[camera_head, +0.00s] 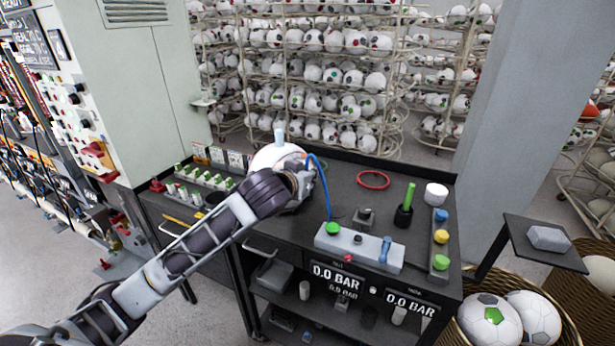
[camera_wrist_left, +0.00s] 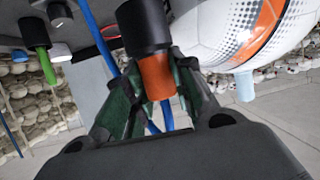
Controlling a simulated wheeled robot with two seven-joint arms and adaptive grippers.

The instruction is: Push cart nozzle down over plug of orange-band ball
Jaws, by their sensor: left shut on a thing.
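The white ball (camera_head: 272,157) sits on the dark cart (camera_head: 340,205); in the left wrist view the ball (camera_wrist_left: 215,32) shows its orange band. Its pale blue plug (camera_head: 279,137) stands up bare on top in the head view; the plug (camera_wrist_left: 245,86) also shows in the left wrist view. My left gripper (camera_wrist_left: 152,95) is shut on the cart nozzle (camera_wrist_left: 156,76), which has an orange part and a black part. The nozzle is beside the ball, apart from the plug. A blue hose (camera_head: 324,185) rises near the gripper, whose fingers are mostly hidden behind my wrist in the head view. My right gripper is not in view.
A grey control box (camera_head: 358,247) lies in front. A pillar (camera_head: 515,110) and ball racks (camera_head: 310,70) stand behind.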

